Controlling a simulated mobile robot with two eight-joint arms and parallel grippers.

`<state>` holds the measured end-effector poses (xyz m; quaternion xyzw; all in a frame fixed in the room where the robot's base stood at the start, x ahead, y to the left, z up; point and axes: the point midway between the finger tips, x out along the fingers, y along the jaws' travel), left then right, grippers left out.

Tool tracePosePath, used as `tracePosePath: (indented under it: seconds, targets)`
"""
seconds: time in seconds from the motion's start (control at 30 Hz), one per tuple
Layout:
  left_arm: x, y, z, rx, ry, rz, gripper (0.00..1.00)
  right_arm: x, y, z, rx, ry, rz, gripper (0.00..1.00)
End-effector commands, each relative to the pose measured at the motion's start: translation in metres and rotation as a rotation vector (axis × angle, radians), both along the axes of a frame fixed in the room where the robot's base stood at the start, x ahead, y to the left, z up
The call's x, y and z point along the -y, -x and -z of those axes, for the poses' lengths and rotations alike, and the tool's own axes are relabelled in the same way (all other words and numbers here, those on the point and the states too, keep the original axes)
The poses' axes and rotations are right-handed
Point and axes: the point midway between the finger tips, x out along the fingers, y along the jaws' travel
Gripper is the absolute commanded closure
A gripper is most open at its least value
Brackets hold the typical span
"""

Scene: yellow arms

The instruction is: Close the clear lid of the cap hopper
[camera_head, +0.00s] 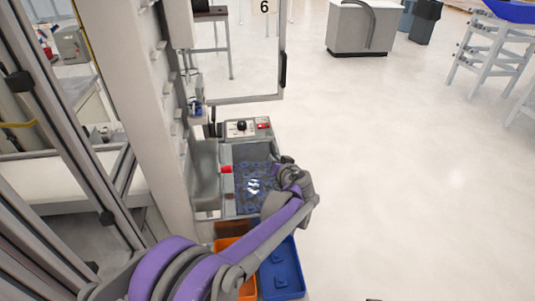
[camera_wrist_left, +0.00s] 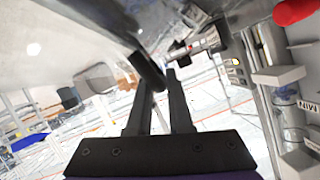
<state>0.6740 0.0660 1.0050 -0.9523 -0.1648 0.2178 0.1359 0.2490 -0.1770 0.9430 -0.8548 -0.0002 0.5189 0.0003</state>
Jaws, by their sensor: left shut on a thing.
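The cap hopper (camera_head: 228,192) is a grey box with dark blue caps and a few pale pieces showing inside it. My left arm comes in from the lower left, and my left gripper (camera_head: 279,165) is at the hopper's right side. In the left wrist view my left gripper (camera_wrist_left: 162,78) has its two black fingers close together, shut on a dark rounded bar (camera_wrist_left: 147,68), apparently the lid's handle. The lid's outline and exact angle are hard to make out.
A control box (camera_head: 246,128) with a black knob and a red button stands behind the hopper. An orange bin (camera_head: 247,291) and a blue bin (camera_head: 283,273) are below it, partly behind my arm. A grey machine frame is at the left.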

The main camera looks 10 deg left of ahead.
Motion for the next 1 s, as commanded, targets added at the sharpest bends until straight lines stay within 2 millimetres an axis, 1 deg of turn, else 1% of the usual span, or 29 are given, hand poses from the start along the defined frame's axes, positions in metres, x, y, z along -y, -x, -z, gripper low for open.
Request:
tracePosePath:
  seconds: [0.03,0.1,0.4,0.63,1.0]
  targets:
    - [0.003,0.000,0.009,-0.012,-0.036,-0.001,1.00,0.000,0.002,0.005,-0.003,0.000,0.000,0.21]
    - [0.006,-0.001,0.016,-0.026,-0.082,-0.001,1.00,0.000,0.003,0.008,-0.005,0.000,0.000,0.21]
    - [0.012,-0.003,0.036,-0.064,-0.217,-0.002,1.00,0.000,0.006,0.019,-0.012,0.000,0.000,0.21]
    - [0.013,-0.004,0.040,-0.076,-0.255,-0.003,1.00,0.000,0.007,0.021,-0.013,0.000,0.000,0.21]
    - [0.013,-0.003,0.043,-0.079,-0.254,-0.005,1.00,0.000,0.007,0.021,-0.013,0.000,0.000,0.21]
